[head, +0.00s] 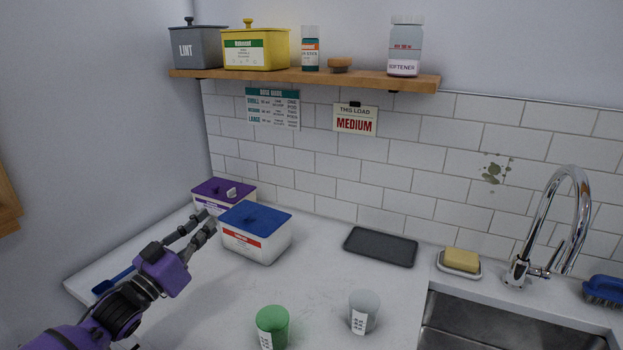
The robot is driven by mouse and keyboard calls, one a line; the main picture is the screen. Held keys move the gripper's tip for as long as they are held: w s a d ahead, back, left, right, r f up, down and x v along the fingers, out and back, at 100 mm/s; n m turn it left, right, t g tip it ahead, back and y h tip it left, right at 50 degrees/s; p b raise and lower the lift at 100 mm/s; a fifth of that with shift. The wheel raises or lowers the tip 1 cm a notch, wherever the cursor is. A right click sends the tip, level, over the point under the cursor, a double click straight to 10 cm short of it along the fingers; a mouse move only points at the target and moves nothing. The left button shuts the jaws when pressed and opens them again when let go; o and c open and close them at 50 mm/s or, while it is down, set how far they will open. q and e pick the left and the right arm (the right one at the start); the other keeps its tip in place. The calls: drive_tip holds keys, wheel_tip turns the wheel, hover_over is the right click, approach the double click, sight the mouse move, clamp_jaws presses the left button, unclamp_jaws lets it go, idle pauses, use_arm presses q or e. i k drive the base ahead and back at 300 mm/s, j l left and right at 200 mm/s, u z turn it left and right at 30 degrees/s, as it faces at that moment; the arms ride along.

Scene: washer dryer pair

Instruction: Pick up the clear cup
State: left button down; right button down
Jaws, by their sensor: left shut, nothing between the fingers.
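The clear cup (366,303) stands upright on the white counter in the head view, left of the sink. It looks pale grey and see-through, with a white printed label on its front. A green cup (272,322) with a similar label stands to its left, apart from it. My left gripper (205,222) is shut and empty at the left of the counter, by the blue-lidded box. It is well to the left of and behind the clear cup. My right gripper is not in view.
A blue-lidded box (256,235) and a purple-lidded box (222,194) stand near my left gripper. A dark tray (381,246) lies behind the cups. The sink (480,325) and faucet (518,272) are at right. A shelf (300,77) with containers hangs above.

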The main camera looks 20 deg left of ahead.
sight(364, 305)
drive_tip(key=k+j, duration=0.1)
drive_tip(key=k, duration=0.4)
drive_tip(key=k+j, duration=0.1)
drive_tip(key=k, duration=0.4)
